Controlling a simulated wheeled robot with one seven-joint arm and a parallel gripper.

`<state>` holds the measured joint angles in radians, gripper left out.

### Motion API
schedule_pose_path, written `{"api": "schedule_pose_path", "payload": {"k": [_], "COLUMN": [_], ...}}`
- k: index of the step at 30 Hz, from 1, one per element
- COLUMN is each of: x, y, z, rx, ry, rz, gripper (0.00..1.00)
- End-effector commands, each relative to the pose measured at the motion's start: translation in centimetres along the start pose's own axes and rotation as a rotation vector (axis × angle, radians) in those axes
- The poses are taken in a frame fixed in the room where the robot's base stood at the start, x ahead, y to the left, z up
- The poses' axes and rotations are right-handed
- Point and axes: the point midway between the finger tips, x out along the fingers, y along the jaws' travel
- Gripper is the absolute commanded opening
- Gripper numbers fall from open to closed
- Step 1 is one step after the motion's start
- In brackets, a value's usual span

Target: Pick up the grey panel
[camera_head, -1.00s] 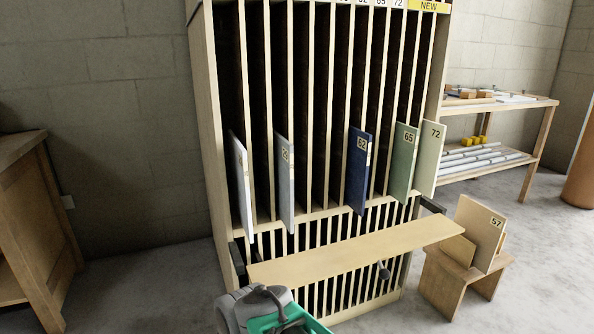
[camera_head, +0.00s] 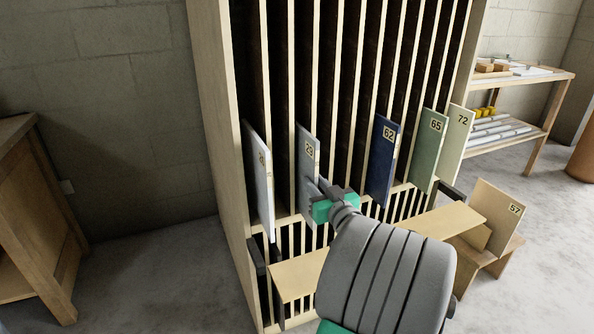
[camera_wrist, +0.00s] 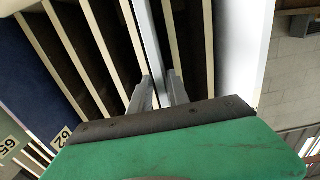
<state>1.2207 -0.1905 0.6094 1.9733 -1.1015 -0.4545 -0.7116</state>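The grey panel (camera_head: 308,160), marked 29, stands upright in a slot of the tall rack, its front edge jutting out. My gripper (camera_head: 322,187) is at the lower front edge of this panel. In the wrist view the grey panel (camera_wrist: 150,45) shows as a narrow strip seen edge-on. The fingertips of my gripper (camera_wrist: 160,82) lie on either side of it, with a small dark gap beside the strip. The fingers look open around the edge; contact is not clear.
A paler panel (camera_head: 261,185) stands to the left, and blue (camera_head: 382,160), green (camera_head: 428,150) and cream (camera_head: 457,140) panels to the right. A wooden ledge (camera_head: 440,222) juts out low in front.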

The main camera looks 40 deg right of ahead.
Motion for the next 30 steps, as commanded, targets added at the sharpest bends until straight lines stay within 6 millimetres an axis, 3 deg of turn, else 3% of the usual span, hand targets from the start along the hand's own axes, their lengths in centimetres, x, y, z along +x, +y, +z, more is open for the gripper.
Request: {"api": "schedule_pose_path", "payload": {"k": [12,18,26,30], "x": [6.0,6.1,6.1,6.1], "y": [-0.4,-0.4,-0.5,-0.5], "z": [0.1,0.0,0.0,0.0], "rx": [0.000,0.000,0.000,0.000], "ry": [-0.001,-0.001,-0.002,-0.002], "rz": [-0.005,-0.004,-0.005,-0.005], "gripper": [0.22,0.22,0.01,0.00]}}
